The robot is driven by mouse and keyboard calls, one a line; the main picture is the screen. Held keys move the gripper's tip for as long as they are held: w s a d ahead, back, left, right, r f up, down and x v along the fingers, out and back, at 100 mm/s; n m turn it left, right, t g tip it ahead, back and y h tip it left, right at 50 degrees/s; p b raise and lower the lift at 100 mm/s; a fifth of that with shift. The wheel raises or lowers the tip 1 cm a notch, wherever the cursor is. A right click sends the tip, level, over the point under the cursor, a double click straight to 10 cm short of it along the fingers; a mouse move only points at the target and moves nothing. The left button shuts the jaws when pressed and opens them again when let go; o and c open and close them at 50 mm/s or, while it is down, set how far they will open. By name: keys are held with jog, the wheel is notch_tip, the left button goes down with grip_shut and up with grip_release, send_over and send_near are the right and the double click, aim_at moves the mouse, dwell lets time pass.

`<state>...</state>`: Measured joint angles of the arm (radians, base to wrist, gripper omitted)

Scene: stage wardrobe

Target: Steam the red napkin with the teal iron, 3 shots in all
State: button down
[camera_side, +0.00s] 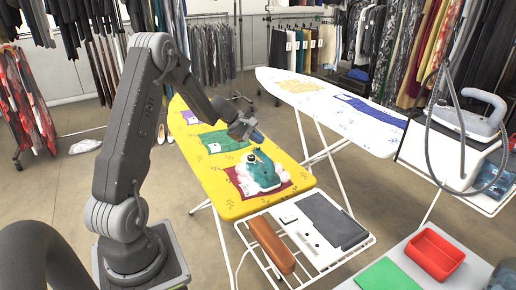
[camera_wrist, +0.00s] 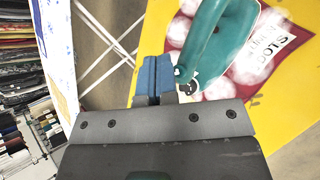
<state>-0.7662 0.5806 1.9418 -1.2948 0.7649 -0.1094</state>
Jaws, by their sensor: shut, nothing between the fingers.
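The red napkin (camera_side: 284,187) lies flat on the near end of the yellow ironing board (camera_side: 238,209). The teal iron (camera_side: 262,170) sits on it, with white steam puffs (camera_side: 245,182) around its base. In the wrist view the iron (camera_wrist: 215,45) is right of the fingers, and puffs (camera_wrist: 188,94) show around it. Part of the red napkin (camera_wrist: 297,24) shows there, with a white printed label on it. My gripper (camera_side: 257,136) is shut and empty, with blue fingertips. It is just above and behind the iron; in the wrist view my gripper (camera_wrist: 154,76) is close beside the handle. I cannot tell whether they touch.
A green napkin (camera_side: 217,142) and a purple napkin (camera_side: 190,117) lie farther back on the board. A white ironing board (camera_side: 305,101) stands behind right. A wire rack with a grey pad (camera_side: 335,222) and brown roll (camera_side: 271,245) is in front. A red tray (camera_side: 434,254) stands front right.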

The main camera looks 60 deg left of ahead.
aim_at(258, 149)
jog(key=shift+r, duration=0.15)
jog(key=shift+r, duration=2.45)
jog(key=shift+d, duration=0.1)
jog(key=s+d+r+m+g, duration=0.1)
jog(key=s+d+r+m, duration=0.25)
jog(key=d, duration=0.35)
jog(key=s+d+r+m+g, duration=0.1)
jog(key=s+d+r+m, duration=0.2)
jog(key=d, duration=0.4)
jog(key=s+d+r+m+g, duration=0.1)
jog(key=s+d+r+m, duration=0.1)
jog(key=d+r+m, duration=0.45)
jog(key=s+d+f+m+y, duration=0.1)
jog(key=s+d+m+y, duration=0.1)
jog(key=s+d+m, duration=0.2)
jog(key=s+d+f+m+y, duration=0.1)
jog(key=s+d+m, duration=0.4)
jog(key=s, duration=0.6)
jog(key=shift+s+f+y, duration=0.25)
jog(key=shift+y, duration=0.15)
